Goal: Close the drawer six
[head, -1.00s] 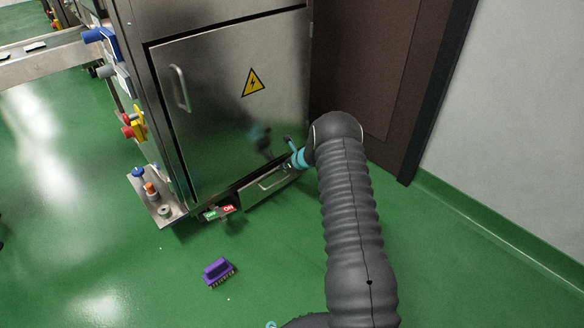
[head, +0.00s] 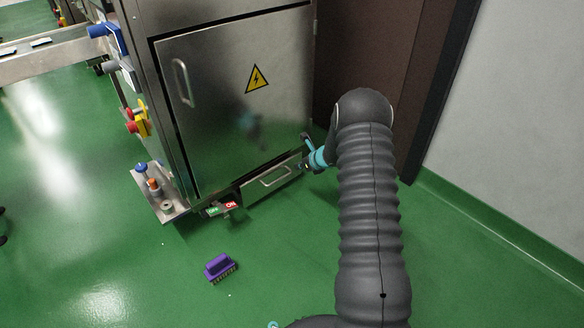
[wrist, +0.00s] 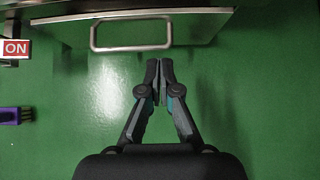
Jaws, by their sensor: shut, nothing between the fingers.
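The low metal drawer (head: 262,188) with a bar handle (head: 275,176) is at the foot of the steel cabinet (head: 225,110). Its face sticks out a little past the cabinet door above. In the wrist view the drawer (wrist: 205,25) and its handle (wrist: 131,34) are at the top. No number shows on it. My gripper (head: 305,166) is at the right end of the drawer in the head view, partly hidden by my arm. In the wrist view my gripper (wrist: 160,100) has its fingertips together, empty, below and right of the handle, apparently apart from it.
Green and red OFF/ON labels (head: 222,208) are left of the drawer. A purple brush (head: 220,268) lies on the green floor in front. A dark door frame and a grey wall (head: 510,120) stand to the right.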

